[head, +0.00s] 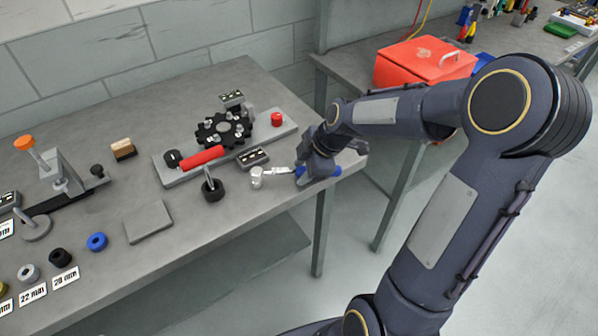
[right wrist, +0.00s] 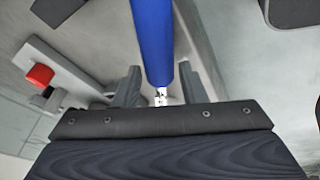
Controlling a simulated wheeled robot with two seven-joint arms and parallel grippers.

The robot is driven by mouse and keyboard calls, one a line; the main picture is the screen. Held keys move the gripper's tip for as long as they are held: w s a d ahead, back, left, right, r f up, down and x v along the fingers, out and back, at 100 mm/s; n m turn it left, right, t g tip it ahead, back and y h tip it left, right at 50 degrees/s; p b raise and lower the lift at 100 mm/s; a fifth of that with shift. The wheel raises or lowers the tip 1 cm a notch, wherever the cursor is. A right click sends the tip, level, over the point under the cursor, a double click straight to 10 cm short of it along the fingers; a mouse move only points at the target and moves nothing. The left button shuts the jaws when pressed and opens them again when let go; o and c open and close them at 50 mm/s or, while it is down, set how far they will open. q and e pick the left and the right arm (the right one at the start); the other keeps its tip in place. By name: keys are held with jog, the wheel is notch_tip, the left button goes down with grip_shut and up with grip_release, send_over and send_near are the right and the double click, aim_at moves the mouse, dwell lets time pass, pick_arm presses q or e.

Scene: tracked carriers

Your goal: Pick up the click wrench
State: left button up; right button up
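The click wrench has a silver head and shaft and a blue handle (head: 301,171). It lies near the right end of the grey workbench, its head to the left. My right gripper (head: 319,174) is over the handle, and blue shows on both sides of it. In the right wrist view the blue handle (right wrist: 153,40) runs between the two fingers, which stand apart with a narrow gap on each side. The silver shaft shows near the gripper body. My left gripper is not in view.
Behind the wrench is a grey fixture plate (head: 176,177) with a black gear (head: 222,129), a red-handled tool (head: 201,158) and a red knob (head: 277,119). A black knob on a post (head: 213,188) stands left. A red box (head: 421,62) sits on another table.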

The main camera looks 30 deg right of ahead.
aim_at(303, 170)
grip_shut()
jog(key=shift+r, duration=0.15)
notch_tip(303, 170, up, 9)
jog(key=shift+f+b, duration=0.3)
jog(key=shift+b, duration=0.05)
jog(key=shift+n+g+h, duration=0.3)
jog(key=shift+g+h, duration=0.1)
jog(key=shift+h, duration=0.3)
jog(key=shift+w+a+f+b, duration=0.1)
jog(key=shift+f+b, duration=0.8)
jog(key=shift+f, duration=0.65)
jog(key=shift+w+a+f+b, duration=0.1)
jog(key=shift+f+b, duration=0.75)
jog(key=shift+f, duration=0.65)
jog(key=shift+f+b, duration=0.45)
jog(key=shift+f, duration=0.15)
jog(key=shift+o, duration=1.8)
grip_release()
